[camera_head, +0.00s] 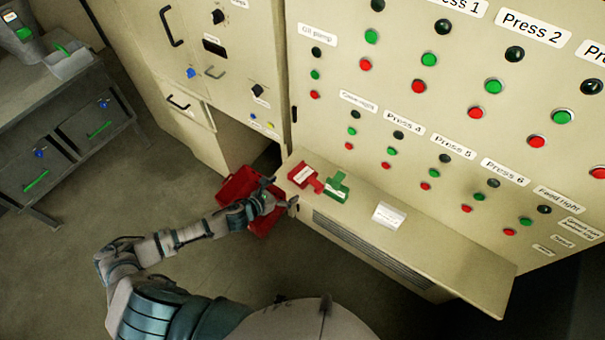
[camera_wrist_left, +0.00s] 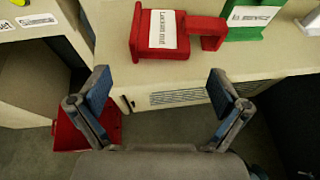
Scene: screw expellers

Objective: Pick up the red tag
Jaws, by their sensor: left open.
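The red tag (camera_head: 305,177) lies on the ledge of the control cabinet, at the ledge's left end. It has a white label and also shows at the top of the left wrist view (camera_wrist_left: 165,36). My left gripper (camera_head: 284,197) is at the ledge's left end, just left of the red tag and apart from it. In the left wrist view its two fingers (camera_wrist_left: 158,95) are spread wide with nothing between them, and the tag is ahead of them. My right gripper is not in view.
A green tag (camera_head: 336,187) lies just right of the red one. A white card (camera_head: 389,215) stands farther right on the ledge (camera_head: 450,262). A red bin (camera_head: 237,187) is on the floor below my left arm. The cabinet panel with several buttons rises behind the ledge.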

